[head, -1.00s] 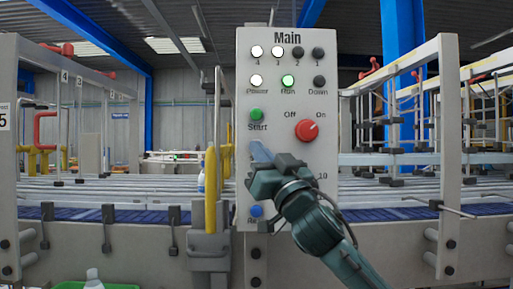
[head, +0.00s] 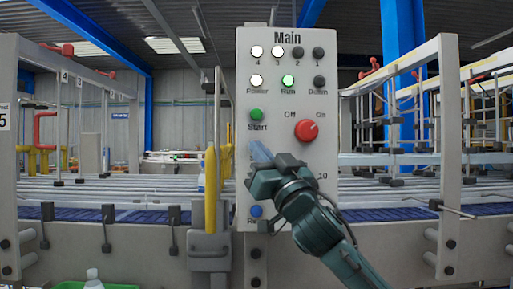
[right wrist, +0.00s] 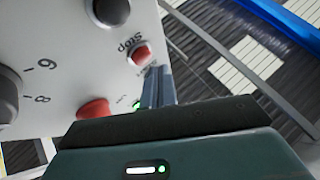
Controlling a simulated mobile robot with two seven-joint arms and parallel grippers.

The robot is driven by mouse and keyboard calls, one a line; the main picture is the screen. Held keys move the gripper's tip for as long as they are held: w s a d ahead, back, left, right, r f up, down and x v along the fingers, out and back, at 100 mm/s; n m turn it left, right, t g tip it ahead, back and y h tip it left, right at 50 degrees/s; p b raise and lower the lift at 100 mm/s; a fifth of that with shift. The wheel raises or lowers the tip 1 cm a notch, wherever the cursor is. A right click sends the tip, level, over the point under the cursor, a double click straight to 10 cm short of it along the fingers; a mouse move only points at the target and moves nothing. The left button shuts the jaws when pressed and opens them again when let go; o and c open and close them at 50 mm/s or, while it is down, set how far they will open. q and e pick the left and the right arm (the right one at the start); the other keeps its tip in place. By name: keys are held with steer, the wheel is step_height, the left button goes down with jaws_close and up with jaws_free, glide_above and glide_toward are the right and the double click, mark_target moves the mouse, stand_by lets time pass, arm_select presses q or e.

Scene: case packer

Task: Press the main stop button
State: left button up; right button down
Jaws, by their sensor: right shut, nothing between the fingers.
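The grey main panel (head: 348,190) stands upright in the middle of the head view. In the right wrist view, a red button labelled Stop (right wrist: 139,54) sits on the panel face. In the head view it is hidden behind my right gripper (head: 259,152). My right gripper is shut and empty, its fingertips (right wrist: 157,72) just beside the Stop button in the right wrist view. I cannot tell whether they touch the panel. The green Start button (head: 256,115) is just above the gripper. My left gripper is not in view.
A red Off/On knob (head: 306,130) is right of the fingertips. A blue button (head: 256,211) is below. The green Run lamp (head: 288,82) is lit. A yellow post (head: 211,190) stands left of the panel, with conveyors on both sides.

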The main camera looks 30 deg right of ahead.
steer(key=shift+w, duration=0.15)
steer(key=shift+w+d, duration=0.25)
steer(key=shift+w+d, duration=0.25)
steer(key=shift+w, duration=0.2)
stand_by(0.9)
steer(key=shift+s, duration=0.1)
steer(key=shift+s+a, duration=0.45)
steer(key=shift+s, duration=0.25)
steer(key=s+a, duration=0.1)
steer(key=s, duration=0.2)
steer(key=s+a, duration=0.1)
steer(key=shift+s+a, duration=0.15)
steer(key=shift+a, duration=0.2)
